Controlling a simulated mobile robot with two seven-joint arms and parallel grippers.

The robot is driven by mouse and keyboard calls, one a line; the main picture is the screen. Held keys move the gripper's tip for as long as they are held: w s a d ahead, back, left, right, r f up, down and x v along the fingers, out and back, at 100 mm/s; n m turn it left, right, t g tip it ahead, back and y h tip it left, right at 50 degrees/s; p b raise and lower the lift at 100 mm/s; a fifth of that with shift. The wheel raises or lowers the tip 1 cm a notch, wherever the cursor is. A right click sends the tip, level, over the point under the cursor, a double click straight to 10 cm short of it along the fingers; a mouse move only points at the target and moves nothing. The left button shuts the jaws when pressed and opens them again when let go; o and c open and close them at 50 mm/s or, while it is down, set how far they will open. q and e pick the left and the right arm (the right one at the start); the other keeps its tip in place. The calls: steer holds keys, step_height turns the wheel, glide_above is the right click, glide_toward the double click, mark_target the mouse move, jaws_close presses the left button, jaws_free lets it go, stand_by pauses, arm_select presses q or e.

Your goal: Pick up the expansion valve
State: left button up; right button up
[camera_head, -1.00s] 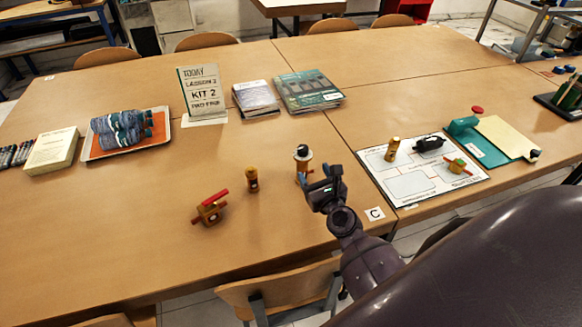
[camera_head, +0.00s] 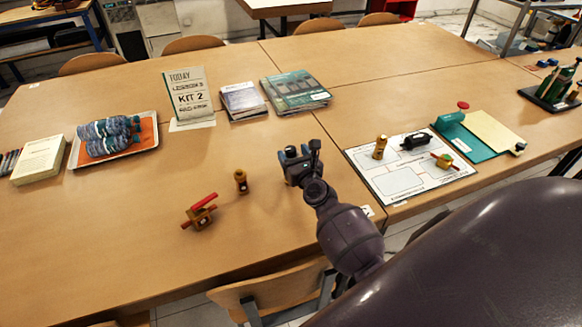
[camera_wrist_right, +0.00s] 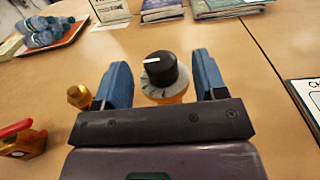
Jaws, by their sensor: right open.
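The part I take to be the expansion valve has a black knob (camera_wrist_right: 160,72) with a white mark, a grey collar and an orange-brass body. In the right wrist view it stands upright between the two blue fingers of my right gripper (camera_wrist_right: 162,82). The fingers are apart, with a visible gap on each side of the knob. In the head view my right gripper (camera_head: 298,158) hides this valve. My left gripper is in neither current view.
Left of the gripper stand a small brass fitting (camera_head: 241,181) and a red-handled brass valve (camera_head: 200,213). A white mat (camera_head: 400,183) with several parts lies to the right. Booklets (camera_head: 296,91), a sign (camera_head: 190,97) and a bottle tray (camera_head: 152,136) are farther back.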

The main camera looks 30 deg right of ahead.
steer(key=shift+w+d, duration=0.25)
steer(key=shift+w, duration=0.95)
steer(key=shift+c, duration=0.3)
jaws_close()
